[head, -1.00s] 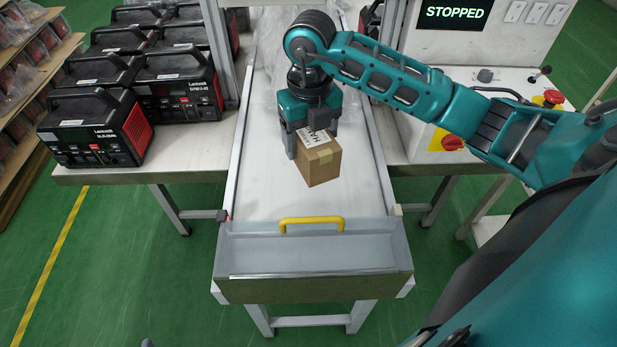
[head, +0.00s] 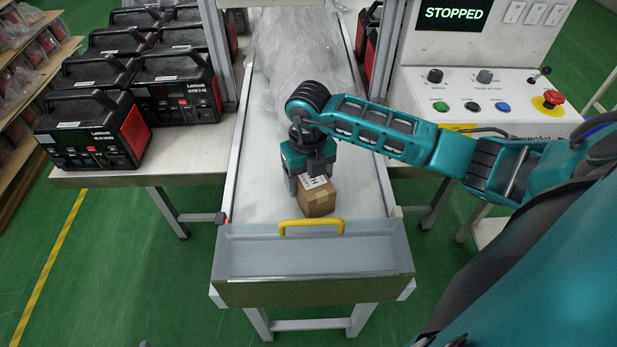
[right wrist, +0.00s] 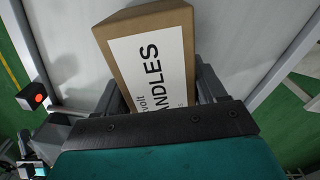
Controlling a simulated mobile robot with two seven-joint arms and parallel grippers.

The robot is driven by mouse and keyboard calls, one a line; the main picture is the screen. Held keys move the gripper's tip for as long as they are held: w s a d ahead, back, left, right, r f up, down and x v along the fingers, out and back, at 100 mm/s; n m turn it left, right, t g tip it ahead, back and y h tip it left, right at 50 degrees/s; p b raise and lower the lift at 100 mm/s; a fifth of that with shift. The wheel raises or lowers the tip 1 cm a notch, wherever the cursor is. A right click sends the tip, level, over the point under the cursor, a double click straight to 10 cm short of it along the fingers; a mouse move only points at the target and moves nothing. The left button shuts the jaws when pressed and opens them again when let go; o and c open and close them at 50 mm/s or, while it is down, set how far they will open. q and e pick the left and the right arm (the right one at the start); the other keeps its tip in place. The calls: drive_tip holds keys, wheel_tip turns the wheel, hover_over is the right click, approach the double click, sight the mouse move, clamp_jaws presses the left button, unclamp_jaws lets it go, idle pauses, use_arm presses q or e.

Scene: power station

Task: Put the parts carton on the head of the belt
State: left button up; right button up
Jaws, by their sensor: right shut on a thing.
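The parts carton (head: 318,200), a small brown box with a white printed label, is held over the near end of the white belt (head: 262,185). My right gripper (head: 311,184) is shut on it from above. In the right wrist view the carton (right wrist: 122,35) sits between the fingers of the gripper (right wrist: 158,88), its label reading "ANDLES". The belt surface (right wrist: 232,35) shows behind it. I cannot tell whether the carton's underside touches the belt. My left gripper is not in view.
A clear-walled end tray with a yellow handle (head: 312,222) closes the belt's near end. Clear plastic wrap (head: 300,55) covers the far belt. Black and red power units (head: 95,130) stand on the left table. A control panel (head: 480,95) with a "STOPPED" screen (head: 453,13) is at right.

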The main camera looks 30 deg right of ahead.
drive_tip(key=shift+f, duration=0.1)
drive_tip(key=o, duration=1.3)
wheel_tip(320, 180, up, 12)
drive_tip(key=shift+r+p, duration=0.15)
drive_tip(key=shift+p, duration=0.15)
